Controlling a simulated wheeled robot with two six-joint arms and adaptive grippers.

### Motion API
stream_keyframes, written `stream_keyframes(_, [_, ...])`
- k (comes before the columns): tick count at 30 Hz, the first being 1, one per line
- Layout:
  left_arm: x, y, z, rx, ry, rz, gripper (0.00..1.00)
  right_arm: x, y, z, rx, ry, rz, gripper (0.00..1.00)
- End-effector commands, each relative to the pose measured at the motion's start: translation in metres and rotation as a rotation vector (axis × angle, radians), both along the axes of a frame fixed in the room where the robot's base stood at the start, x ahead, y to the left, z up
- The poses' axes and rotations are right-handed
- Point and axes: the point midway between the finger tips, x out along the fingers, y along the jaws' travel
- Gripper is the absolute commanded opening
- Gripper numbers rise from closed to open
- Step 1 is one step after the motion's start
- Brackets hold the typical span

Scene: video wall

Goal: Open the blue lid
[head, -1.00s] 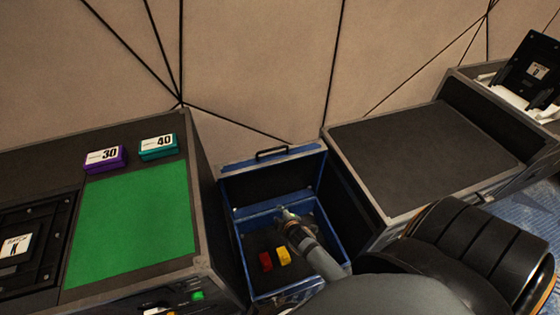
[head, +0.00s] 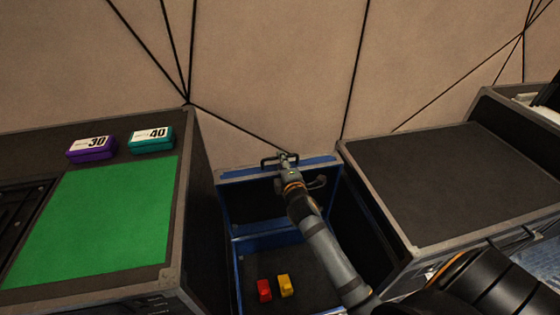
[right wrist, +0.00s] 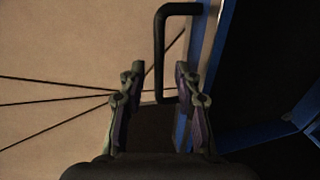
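The blue lid (head: 242,173) stands raised at the back of the blue box (head: 252,243), its dark inner face towards me. A black handle (head: 268,162) sits on its top edge; it also shows in the right wrist view (right wrist: 160,45). My right gripper (head: 287,158) is at the handle, covering part of it in the head view. In the right wrist view its two fingers (right wrist: 160,70) are apart, one on each side of the handle's long bar, with gaps visible. My left gripper is not in view.
A red block (head: 264,290) and a yellow block (head: 285,285) lie inside the box. A desk with a green panel (head: 105,220), a purple box (head: 91,149) and a teal box (head: 151,139) is at left. A dark-topped cabinet (head: 450,180) is at right.

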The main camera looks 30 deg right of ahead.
Motion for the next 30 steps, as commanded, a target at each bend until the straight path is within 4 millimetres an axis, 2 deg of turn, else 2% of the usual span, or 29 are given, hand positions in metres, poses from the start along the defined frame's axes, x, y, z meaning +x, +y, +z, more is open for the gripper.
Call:
stream_keyframes(3, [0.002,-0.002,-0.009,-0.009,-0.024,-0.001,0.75,0.019,-0.005,-0.005,0.001,-0.001,0.000,0.33])
stream_keyframes(6, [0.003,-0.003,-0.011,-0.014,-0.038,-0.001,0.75,0.028,-0.007,-0.006,0.000,0.000,0.000,0.33])
stream_keyframes(16, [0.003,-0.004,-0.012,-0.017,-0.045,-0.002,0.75,0.032,-0.008,-0.006,0.000,0.001,0.000,0.33])
stream_keyframes(23, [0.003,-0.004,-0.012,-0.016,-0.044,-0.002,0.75,0.032,-0.008,-0.006,0.001,0.001,0.000,0.02])
stream_keyframes(30, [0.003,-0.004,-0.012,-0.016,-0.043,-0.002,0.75,0.032,-0.008,-0.006,0.001,0.002,0.000,0.00])
